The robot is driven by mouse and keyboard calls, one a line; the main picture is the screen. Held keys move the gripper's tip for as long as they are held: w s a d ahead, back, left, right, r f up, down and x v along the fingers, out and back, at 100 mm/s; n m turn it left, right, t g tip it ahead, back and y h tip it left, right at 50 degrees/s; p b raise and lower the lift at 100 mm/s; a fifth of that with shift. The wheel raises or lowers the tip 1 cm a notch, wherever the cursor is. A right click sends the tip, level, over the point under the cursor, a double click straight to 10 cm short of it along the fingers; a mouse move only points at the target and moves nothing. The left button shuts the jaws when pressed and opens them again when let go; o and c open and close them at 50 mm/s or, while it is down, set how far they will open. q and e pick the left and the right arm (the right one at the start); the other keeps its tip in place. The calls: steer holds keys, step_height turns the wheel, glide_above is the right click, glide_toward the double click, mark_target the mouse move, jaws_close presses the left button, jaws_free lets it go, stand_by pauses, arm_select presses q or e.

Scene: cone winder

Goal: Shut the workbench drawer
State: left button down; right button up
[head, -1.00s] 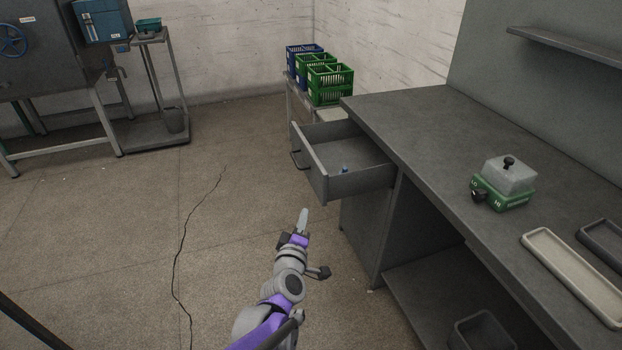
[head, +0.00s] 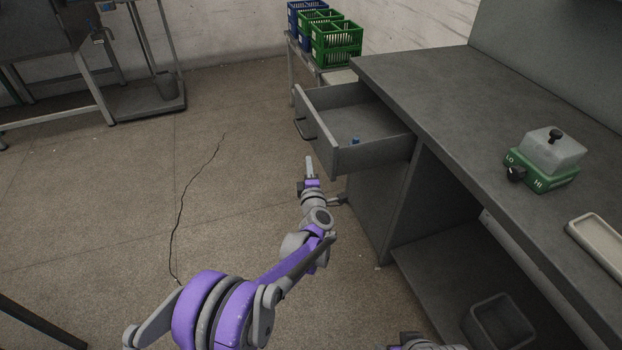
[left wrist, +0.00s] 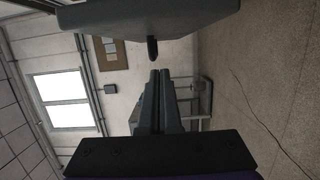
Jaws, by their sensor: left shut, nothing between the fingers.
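The grey workbench drawer (head: 375,157) stands pulled out from the left end of the workbench (head: 440,85). Its front panel (head: 318,122) faces left and carries a dark bar handle (head: 300,130). A small blue item (head: 356,141) lies inside. My left gripper (head: 309,160) is shut and empty, close to the near end of the drawer front in the picture. In the left wrist view the shut fingers (left wrist: 160,76) point towards the handle (left wrist: 152,48) on the drawer (left wrist: 150,18), with a small gap seen between. My right gripper is not visible.
Green crates (head: 336,42) and a blue crate (head: 300,15) stand on a low table behind the drawer. A green-based box (head: 543,165) and a pale tray (head: 600,243) sit on the bench top. A grey bin (head: 498,320) is below. The floor left of the drawer is open.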

mark_target(322, 161)
arm_select(q)
steer(key=shift+w+d+b, duration=0.1)
steer(key=shift+w+d, duration=0.1)
steer(key=shift+d, duration=0.45)
steer(key=shift+w+d+b, duration=0.1)
steer(key=shift+w+d, duration=0.15)
steer(key=shift+d, duration=0.4)
steer(key=shift+w+d+b, duration=0.1)
steer(key=shift+w+d, duration=0.1)
steer(key=shift+d, duration=0.45)
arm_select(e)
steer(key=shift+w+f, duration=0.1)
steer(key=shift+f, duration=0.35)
arm_select(q)
steer(key=shift+d, duration=0.1)
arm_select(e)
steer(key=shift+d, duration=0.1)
